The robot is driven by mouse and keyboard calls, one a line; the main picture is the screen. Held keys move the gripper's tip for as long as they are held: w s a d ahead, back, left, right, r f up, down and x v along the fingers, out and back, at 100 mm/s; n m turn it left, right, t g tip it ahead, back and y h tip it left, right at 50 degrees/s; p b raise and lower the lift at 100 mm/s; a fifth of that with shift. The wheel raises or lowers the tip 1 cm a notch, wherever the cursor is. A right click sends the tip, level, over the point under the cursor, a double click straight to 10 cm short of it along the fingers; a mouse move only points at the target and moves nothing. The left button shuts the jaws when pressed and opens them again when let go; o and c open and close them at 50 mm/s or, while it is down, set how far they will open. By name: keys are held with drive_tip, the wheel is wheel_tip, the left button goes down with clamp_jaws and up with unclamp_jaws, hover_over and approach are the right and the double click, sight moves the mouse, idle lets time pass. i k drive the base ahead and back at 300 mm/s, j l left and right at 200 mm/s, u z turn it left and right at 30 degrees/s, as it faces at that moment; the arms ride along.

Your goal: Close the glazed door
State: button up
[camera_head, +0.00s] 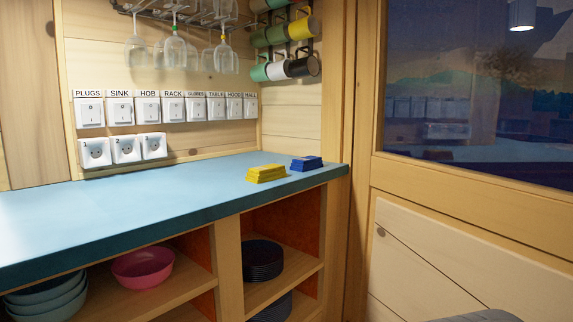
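The glazed door appears to be the wooden-framed panel filling the right side of the head view. It has a large dark glass pane (480,85) above and a pale boarded lower panel (480,265). Its left upright stands just right of the counter's end. No handle shows, and its right edge and bottom are out of frame. I cannot tell from this view whether it stands open or shut. My gripper's fingers are not in view; only a grey rounded piece, probably part of my arm, shows at the bottom edge in front of the lower panel.
A blue counter (130,200) runs along the left, its right end close to the door upright. Yellow sponges (266,174) and blue sponges (306,163) lie on it. Shelves below hold a pink bowl (142,266) and dark plates (263,260). Switches, hanging glasses and mugs line the wall.

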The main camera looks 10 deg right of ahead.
sight(429, 241)
drive_tip(key=k+j+z, duration=0.3)
drive_tip(key=k, duration=0.15)
drive_tip(key=k+z, duration=0.3)
drive_tip(key=k+l, duration=0.05)
drive_tip(key=k, duration=0.05)
